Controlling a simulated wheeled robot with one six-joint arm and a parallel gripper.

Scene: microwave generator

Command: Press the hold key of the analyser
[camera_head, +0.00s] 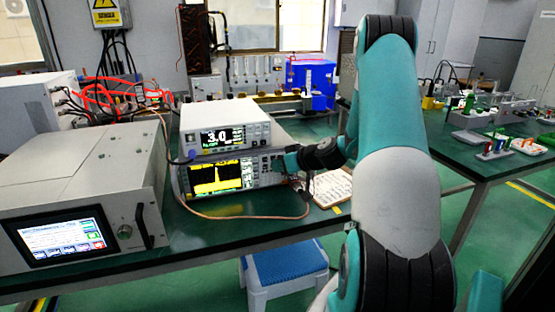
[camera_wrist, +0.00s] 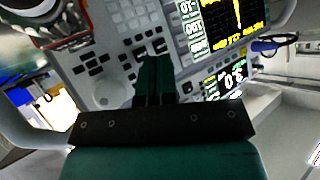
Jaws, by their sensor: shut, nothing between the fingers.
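The analyser (camera_head: 219,177) stands on the green bench, its lit screen showing a yellow trace. In the wrist view its panel is turned, with the screen (camera_wrist: 232,22) at upper right, a round knob (camera_wrist: 107,92) and rows of dark and light keys (camera_wrist: 90,62) to the left. The key labels are too small to read, so I cannot tell which is the hold key. My gripper (camera_wrist: 152,62) is shut and empty, its fingertips in front of the key area; whether they touch the panel is unclear. In the head view my gripper (camera_head: 284,162) is at the analyser's right side.
A meter reading 3.0 (camera_head: 225,136) sits on top of the analyser. A large grey generator (camera_head: 75,200) with a touchscreen stands at left. A brown cable (camera_head: 230,217) loops in front of the analyser. A blue stool (camera_head: 284,265) stands below.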

